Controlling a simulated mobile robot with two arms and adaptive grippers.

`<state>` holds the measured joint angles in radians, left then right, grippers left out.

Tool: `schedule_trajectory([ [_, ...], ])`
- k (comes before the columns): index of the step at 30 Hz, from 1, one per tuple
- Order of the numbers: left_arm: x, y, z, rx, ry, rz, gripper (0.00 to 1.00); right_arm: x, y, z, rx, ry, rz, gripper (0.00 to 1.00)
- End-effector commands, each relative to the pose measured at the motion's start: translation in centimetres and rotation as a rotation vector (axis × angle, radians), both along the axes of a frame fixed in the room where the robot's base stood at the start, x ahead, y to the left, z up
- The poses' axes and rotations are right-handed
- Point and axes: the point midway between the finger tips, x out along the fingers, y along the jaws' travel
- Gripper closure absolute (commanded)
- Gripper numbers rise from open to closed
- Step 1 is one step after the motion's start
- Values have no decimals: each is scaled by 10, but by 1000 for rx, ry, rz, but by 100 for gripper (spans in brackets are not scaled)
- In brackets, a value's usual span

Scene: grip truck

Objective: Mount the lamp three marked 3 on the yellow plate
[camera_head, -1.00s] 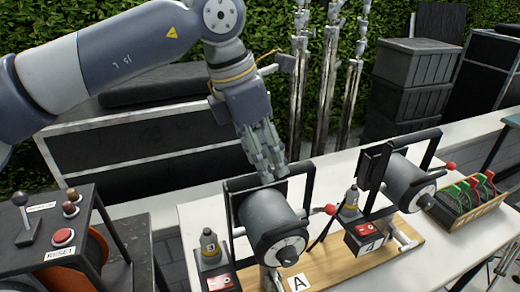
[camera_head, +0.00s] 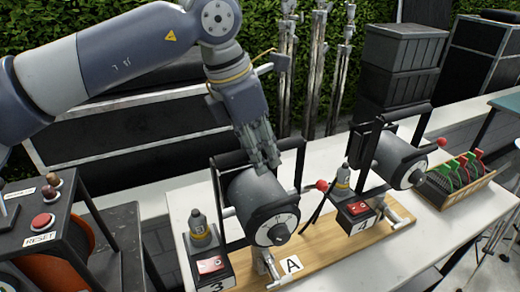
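A grey drum-shaped lamp (camera_head: 262,205) in a black yoke stands at the left end of a yellowish wooden plate (camera_head: 318,252) labelled A. Beside its left side is a dark box marked 3 (camera_head: 214,272) with a red switch and a small grey plug-like part on top. My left gripper (camera_head: 265,158) points down at the yoke's top bar, just above and behind the drum. Its fingers look close together, but whether they are closed on the bar is unclear. My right gripper is not in view.
A second lamp (camera_head: 399,160) with a box marked 4 (camera_head: 358,215) stands at the plate's right end. A crate of green and red clips (camera_head: 460,180) is to the right. A control box with a red RESET button (camera_head: 42,221) is at the lower left. White table (camera_head: 345,273) shows in front.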

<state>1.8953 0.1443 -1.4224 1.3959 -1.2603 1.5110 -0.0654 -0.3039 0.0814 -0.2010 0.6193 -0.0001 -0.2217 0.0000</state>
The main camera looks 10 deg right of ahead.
Motion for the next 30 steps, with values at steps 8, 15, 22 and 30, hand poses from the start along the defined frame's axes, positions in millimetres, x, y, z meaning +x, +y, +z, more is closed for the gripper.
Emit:
schedule_trajectory([
  [8,0,0,0,1,0,0,100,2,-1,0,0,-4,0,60],
  [15,0,0,4,-4,-4,1,100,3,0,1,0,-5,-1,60],
  [22,0,0,10,-4,-4,1,100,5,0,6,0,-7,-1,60],
  [30,0,0,19,-5,-4,1,100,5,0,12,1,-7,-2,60],
])
